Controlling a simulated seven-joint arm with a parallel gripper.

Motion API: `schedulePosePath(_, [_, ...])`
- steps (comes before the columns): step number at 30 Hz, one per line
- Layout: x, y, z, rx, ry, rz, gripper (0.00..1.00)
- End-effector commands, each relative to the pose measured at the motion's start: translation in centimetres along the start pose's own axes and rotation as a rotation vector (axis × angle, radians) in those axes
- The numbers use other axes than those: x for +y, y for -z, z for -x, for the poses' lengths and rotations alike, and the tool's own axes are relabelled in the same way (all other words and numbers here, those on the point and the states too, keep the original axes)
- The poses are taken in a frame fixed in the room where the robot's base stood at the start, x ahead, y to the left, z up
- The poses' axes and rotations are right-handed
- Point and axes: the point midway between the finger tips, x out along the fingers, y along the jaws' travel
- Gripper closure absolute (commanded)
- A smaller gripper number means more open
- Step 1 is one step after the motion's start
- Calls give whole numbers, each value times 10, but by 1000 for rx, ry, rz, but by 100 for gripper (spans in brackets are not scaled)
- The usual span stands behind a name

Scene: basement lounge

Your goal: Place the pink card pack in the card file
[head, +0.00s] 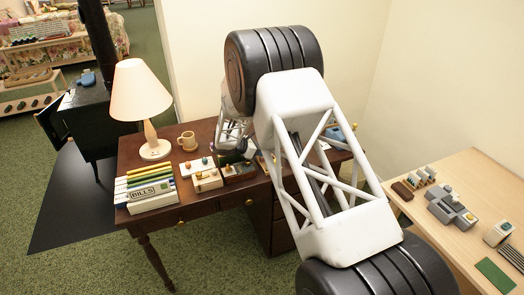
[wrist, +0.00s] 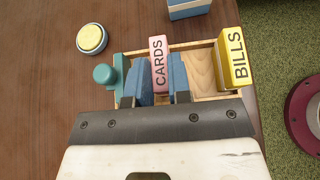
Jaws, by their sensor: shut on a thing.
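A pink piece lettered CARDS (wrist: 158,63) stands upright between the two blue fingers of my gripper (wrist: 162,85) in the wrist view. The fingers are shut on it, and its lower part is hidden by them. It is over or within a shallow open wooden tray (wrist: 202,68), which looks like the card file; I cannot tell whether it touches the floor. A yellow piece lettered BILLS (wrist: 234,58) stands at the tray's right end.
A teal knobbed object (wrist: 106,77) is close on the tray's left; a round yellow-topped piece (wrist: 92,38) lies beyond. On the desk (head: 192,212) stand a lamp (head: 141,95), a mug (head: 187,141) and a BILLS box (head: 152,196). A light table (head: 442,258) is at right.

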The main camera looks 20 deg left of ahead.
Motion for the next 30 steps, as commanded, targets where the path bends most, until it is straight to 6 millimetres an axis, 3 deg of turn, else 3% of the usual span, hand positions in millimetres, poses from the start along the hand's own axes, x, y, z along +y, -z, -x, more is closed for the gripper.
schedulePosePath(7, [0, 3, -1, 0, 0, 0, 100])
schedulePosePath(8, [0, 2, -1, 0, 0, 0, 77])
schedulePosePath(12, [0, 2, -1, 0, 0, 0, 56])
schedulePosePath(24, [0, 0, 0, 0, 0, 0, 56])
schedulePosePath(30, [0, 0, 14, 0, -1, 0, 56])
